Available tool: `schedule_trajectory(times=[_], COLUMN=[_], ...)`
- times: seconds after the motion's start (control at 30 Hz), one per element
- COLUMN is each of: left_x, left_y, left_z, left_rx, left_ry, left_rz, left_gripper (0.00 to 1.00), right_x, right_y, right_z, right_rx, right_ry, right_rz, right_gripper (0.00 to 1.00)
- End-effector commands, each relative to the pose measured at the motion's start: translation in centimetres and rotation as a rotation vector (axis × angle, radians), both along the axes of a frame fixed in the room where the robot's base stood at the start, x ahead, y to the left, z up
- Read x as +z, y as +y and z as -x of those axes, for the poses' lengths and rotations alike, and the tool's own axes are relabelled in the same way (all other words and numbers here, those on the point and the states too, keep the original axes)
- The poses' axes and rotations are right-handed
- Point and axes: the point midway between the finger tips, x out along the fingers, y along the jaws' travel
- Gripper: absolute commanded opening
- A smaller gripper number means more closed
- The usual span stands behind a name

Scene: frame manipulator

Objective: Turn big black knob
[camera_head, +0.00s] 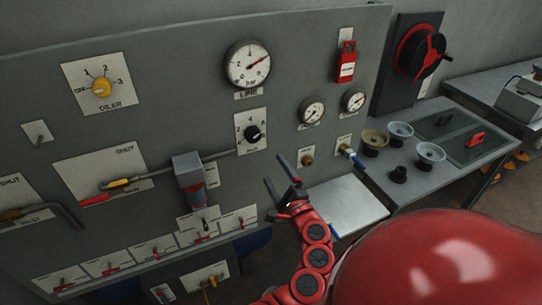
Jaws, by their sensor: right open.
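A black knob (253,133) sits on a white marked plate on the grey upright panel, below the large LINE gauge. Its pointer is tilted up to the right. My right gripper (275,171) is open and empty, below and slightly right of the knob and apart from it. Its dark fingers point up and left toward the panel. A larger black round part with a red handle (430,53) is mounted at the upper right, far from the gripper. My left gripper is not in view.
The LINE gauge (248,66) and two smaller gauges (312,111) are on the panel. A grey box (187,167) with a pipe protrudes left of the gripper. A yellow knob (102,87) is at left. A pale shelf (346,205) and a bench with cups (431,154) stand at right.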

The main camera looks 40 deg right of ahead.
Motion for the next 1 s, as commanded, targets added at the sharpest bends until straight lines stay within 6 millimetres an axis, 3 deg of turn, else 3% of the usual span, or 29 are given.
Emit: schedule_trajectory(times=[0.17,0.8,0.9,1.0], left_x=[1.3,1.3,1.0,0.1], left_y=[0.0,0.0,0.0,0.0], left_z=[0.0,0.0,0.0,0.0], left_rx=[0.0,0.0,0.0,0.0], left_ry=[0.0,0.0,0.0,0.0], left_rz=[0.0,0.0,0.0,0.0], left_gripper=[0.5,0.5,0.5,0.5], right_x=[0.1,-0.1,-1.0,-3.4], right_y=[0.3,0.4,0.4,0.3], right_z=[1.2,1.5,1.1,0.3], right_rx=[-0.002,-0.003,-0.019,-0.069], right_ry=[0.0,-0.001,0.018,0.077], right_rz=[-0.002,0.0,0.017,0.076], right_gripper=[0.95,0.95,0.95,0.95])
